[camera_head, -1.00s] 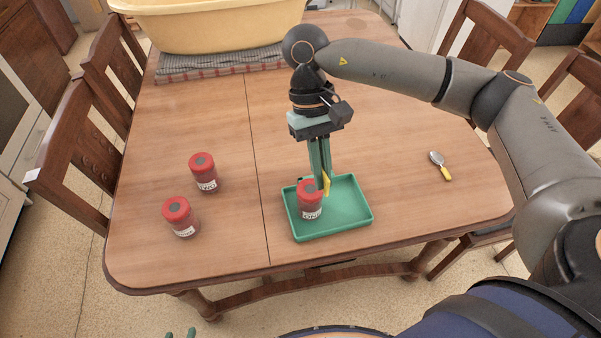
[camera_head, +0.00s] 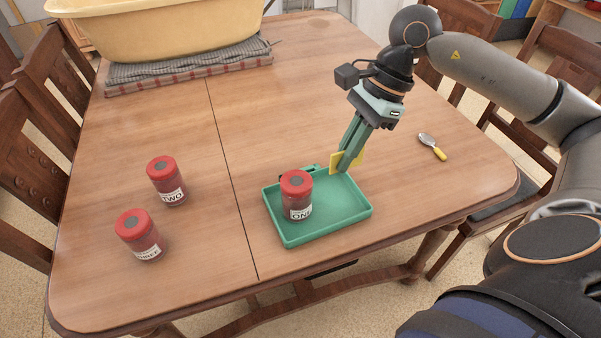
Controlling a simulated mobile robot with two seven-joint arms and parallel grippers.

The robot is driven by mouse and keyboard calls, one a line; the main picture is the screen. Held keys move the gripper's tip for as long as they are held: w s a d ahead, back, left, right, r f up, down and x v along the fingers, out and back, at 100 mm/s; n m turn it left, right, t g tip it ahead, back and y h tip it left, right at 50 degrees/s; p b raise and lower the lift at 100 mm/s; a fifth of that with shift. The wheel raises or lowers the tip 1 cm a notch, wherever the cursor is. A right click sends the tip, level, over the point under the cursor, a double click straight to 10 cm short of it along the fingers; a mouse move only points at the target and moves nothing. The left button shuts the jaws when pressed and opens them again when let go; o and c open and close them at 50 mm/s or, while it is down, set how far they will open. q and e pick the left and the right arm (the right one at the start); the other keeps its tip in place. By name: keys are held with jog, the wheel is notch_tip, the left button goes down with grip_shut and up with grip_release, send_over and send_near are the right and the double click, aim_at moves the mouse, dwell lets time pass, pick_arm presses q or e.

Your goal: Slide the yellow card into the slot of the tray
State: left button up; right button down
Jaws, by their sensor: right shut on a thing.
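The green tray (camera_head: 335,218) lies on the table near its front edge. A red-lidded jar labelled ONE (camera_head: 297,196) stands in its left part. A small raised green piece with a dark line, which looks like the slot (camera_head: 300,173), sits at the tray's back edge behind the jar. My right gripper (camera_head: 345,165) is shut on the yellow card (camera_head: 338,163) and holds it by the tray's back edge, right of the slot piece. Whether the card touches the tray I cannot tell. My left gripper is not in view.
Two more red-lidded jars, TWO (camera_head: 167,182) and another (camera_head: 139,235), stand on the table (camera_head: 230,130) at left. A yellow tub (camera_head: 155,28) rests on a folded cloth (camera_head: 190,70) at the back. The table's middle is clear.

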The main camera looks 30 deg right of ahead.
jog(key=w+f, duration=0.3)
jog(key=w, duration=0.1)
jog(key=w+f, duration=0.2)
jog(key=w, duration=0.2)
jog(key=w+f, duration=0.3)
jog(key=w, duration=0.1)
jog(key=shift+w+a+f+p, duration=0.15)
jog(key=shift+a+f+p, duration=0.15)
jog(key=shift+a+p, duration=0.05)
jog(key=shift+w+f, duration=0.3)
jog(key=shift+f, duration=0.15)
notch_tip(320, 180, down, 3)
